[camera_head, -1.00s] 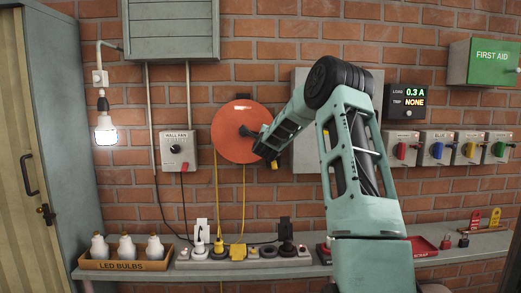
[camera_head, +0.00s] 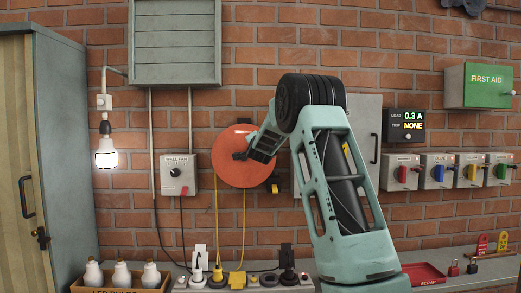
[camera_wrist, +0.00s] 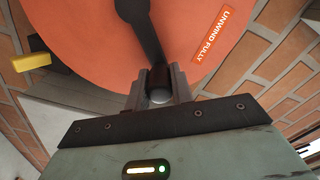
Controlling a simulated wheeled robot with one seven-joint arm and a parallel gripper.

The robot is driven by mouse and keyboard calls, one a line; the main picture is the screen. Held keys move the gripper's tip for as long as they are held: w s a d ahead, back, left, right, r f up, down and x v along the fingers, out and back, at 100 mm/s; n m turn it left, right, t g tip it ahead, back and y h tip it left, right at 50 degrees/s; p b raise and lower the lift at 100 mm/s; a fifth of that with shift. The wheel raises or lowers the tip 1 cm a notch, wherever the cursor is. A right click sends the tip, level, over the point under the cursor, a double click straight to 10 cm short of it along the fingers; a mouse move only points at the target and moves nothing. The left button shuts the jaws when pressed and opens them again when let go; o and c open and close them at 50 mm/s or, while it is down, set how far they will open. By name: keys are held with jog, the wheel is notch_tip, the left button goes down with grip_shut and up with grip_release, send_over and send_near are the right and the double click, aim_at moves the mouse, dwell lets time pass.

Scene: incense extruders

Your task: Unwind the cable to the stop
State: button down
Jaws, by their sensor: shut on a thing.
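The cable reel (camera_head: 231,173) is an orange disc on the brick wall, with yellow cable (camera_head: 217,225) hanging from it in two strands. In the wrist view its face (camera_wrist: 90,45) carries a label (camera_wrist: 213,33) reading "UNWIND FULLY". A dark crank arm (camera_wrist: 143,22) runs across the face to a knob (camera_wrist: 160,94). My gripper (camera_wrist: 160,80) is shut on this crank knob. In the head view my gripper (camera_head: 250,153) is in front of the reel, hiding part of the crank. A black and yellow part (camera_head: 273,186) sits at the reel's lower right; its yellow end (camera_wrist: 31,62) also shows in the wrist view.
A shelf below holds a socket strip with plugs (camera_head: 237,279), a box of LED bulbs (camera_head: 121,274) and a red tray (camera_head: 424,274). A wall fan switch (camera_head: 178,173) is left of the reel. A grey cabinet (camera_head: 65,140) stands far left; switch boxes (camera_head: 438,171) hang right.

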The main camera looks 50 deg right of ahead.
jog(key=shift+w+a+r+n+p, duration=0.2)
jog(key=shift+w+a+r+n, duration=0.1)
jog(key=shift+n, duration=0.3)
jog(key=shift+w+a+r+n+p, duration=0.15)
jog(key=shift+w+r+n, duration=0.1)
jog(key=shift+n, duration=0.35)
jog(key=c, duration=1.2)
grip_release()
jog(key=b+v, duration=0.5)
jog(key=v, duration=1.2)
jog(key=shift+s, duration=0.25)
jog(key=shift+a, duration=0.1)
